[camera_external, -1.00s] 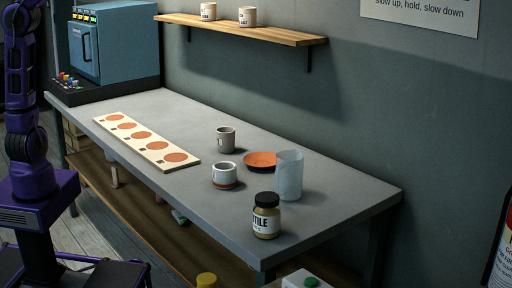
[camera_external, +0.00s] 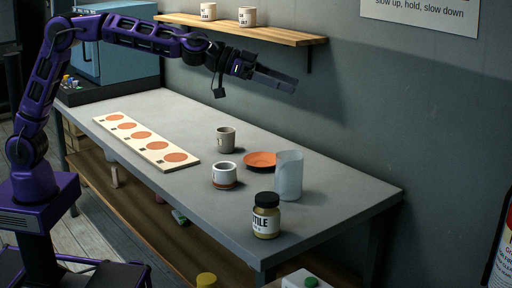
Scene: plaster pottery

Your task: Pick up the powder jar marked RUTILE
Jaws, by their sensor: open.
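The powder jar (camera_external: 266,216) has a black lid, yellowish contents and a white label on which "TILE" shows. It stands upright near the front right corner of the grey table (camera_external: 330,215). My gripper (camera_external: 285,83) is open and empty, high above the back of the table, up and to the right of the cups and well above the jar. Its fingers point right; the gap between them is hard to make out from this side.
A translucent beaker (camera_external: 289,176) stands close behind the jar. An orange dish (camera_external: 260,160), a white cup (camera_external: 224,175) and a grey mug (camera_external: 225,140) are nearby. A board with orange discs (camera_external: 146,143) lies left. A wall shelf (camera_external: 245,29) holds two cups behind my arm.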

